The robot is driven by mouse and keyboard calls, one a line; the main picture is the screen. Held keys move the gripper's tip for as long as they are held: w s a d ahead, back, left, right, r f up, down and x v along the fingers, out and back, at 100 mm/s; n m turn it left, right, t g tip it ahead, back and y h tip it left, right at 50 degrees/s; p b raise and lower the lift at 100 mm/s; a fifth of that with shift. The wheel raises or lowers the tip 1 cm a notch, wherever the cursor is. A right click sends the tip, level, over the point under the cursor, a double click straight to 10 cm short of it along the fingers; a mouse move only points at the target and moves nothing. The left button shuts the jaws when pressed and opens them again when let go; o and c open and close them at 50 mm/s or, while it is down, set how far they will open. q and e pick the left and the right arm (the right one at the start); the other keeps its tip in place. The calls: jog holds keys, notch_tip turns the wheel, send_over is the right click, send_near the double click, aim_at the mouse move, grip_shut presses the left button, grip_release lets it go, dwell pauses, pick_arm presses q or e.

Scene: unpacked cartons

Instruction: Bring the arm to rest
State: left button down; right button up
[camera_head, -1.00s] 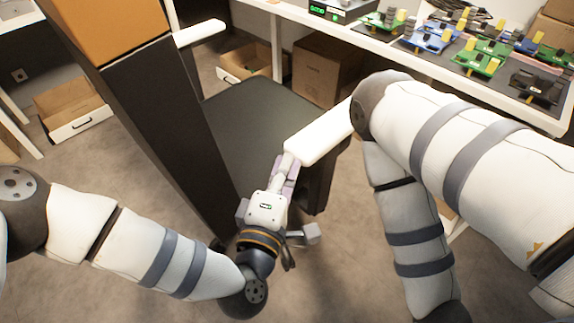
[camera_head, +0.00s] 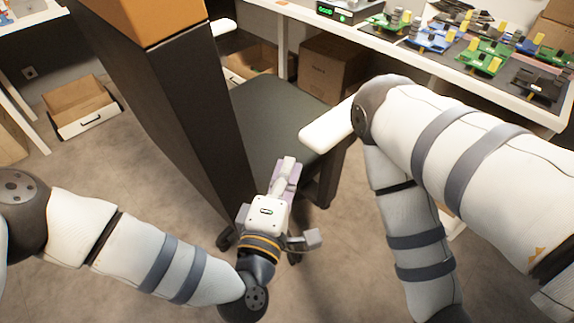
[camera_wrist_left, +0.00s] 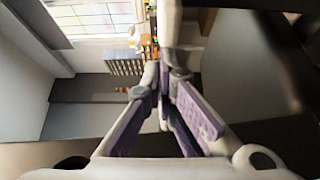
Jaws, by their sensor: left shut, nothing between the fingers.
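My left gripper (camera_head: 286,172) is shut and empty, its purple-padded fingers pointing away from me, level in the picture with the near side of an office chair. In the left wrist view the fingers (camera_wrist_left: 162,108) come together with nothing seen between them. My left arm (camera_head: 150,253) comes in from the left, bent at the wrist. My right arm (camera_head: 455,150) hangs down at the right, and its gripper is out of the picture.
The chair, with a tall black back (camera_head: 190,115), dark seat (camera_head: 285,120) and white armrest (camera_head: 328,125), stands close beyond my left gripper. A workbench (camera_head: 400,55) bears circuit boards (camera_head: 483,57). A brown carton (camera_head: 333,67) is under it.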

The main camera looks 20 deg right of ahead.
pick_arm(q)
jog(key=s+d, duration=0.2)
jog(key=s, duration=0.6)
jog(key=s+a+f+m+g+y+p, duration=0.1)
jog(key=s+a+f+m+g+y, duration=0.1)
jog(key=s+a+f+m+g, duration=0.55)
jog(key=s+a+f+m+g+y+p, duration=0.1)
jog(key=s+a+f+m+g+y, duration=0.25)
jog(key=a+f, duration=0.65)
jog(key=s+a+g+y, duration=0.5)
jog(key=s+a, duration=1)
jog(key=a, duration=0.5)
jog(key=shift+r+n+g+p, duration=0.35)
jog(key=shift+r+g, duration=0.1)
jog(key=shift+g, duration=0.15)
pick_arm(e)
jog(key=shift+t, duration=0.7)
jog(key=w+r, duration=0.3)
jog(key=shift+w+d, duration=0.35)
jog(key=shift+w, duration=0.05)
